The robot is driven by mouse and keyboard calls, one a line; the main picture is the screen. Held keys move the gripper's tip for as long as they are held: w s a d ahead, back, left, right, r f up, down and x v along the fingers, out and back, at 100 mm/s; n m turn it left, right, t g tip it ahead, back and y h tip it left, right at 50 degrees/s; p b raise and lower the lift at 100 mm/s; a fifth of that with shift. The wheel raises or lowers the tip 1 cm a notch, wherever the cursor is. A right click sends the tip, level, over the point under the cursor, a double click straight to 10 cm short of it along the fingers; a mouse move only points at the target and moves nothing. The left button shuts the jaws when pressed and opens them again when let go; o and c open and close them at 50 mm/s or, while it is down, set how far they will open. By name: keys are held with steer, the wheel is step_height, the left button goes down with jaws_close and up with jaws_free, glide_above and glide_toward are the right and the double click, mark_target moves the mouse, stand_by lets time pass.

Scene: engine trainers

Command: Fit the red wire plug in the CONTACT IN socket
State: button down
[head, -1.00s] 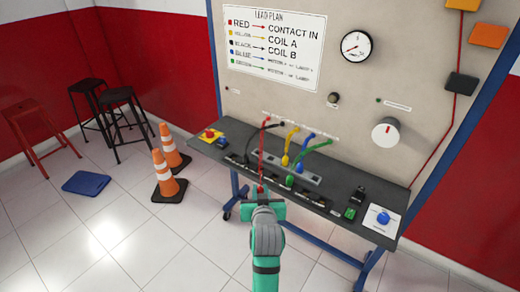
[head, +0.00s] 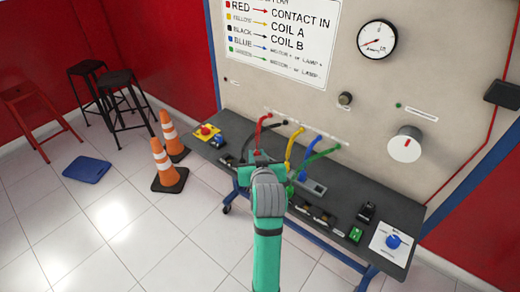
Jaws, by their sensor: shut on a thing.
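The red wire (head: 259,130) comes out of the upright board and runs down to my gripper (head: 258,158). My gripper is over the back left part of the bench and is shut on the red wire's plug, which the gripper itself hides. The lead plan (head: 278,40) on the board pairs RED with CONTACT IN. I cannot make out the CONTACT IN socket; small dark socket blocks (head: 228,160) lie just left of my gripper, their labels too small to read.
The yellow wire (head: 290,148), blue wire (head: 311,152) and green wire (head: 322,154) hang close to the right of my gripper. A red button on a yellow base (head: 206,131) is at the bench's left end. Orange cones (head: 166,165) stand on the floor left of the bench.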

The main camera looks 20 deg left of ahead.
steer(key=shift+f, duration=2.15)
steer(key=shift+w+f, duration=0.15)
steer(key=shift+f, duration=0.35)
steer(key=shift+a+f, duration=0.1)
steer(key=shift+a, duration=0.05)
steer(key=shift+s+d, duration=0.2)
steer(key=shift+d, duration=0.15)
steer(key=shift+a, duration=0.1)
steer(key=shift+f, duration=0.8)
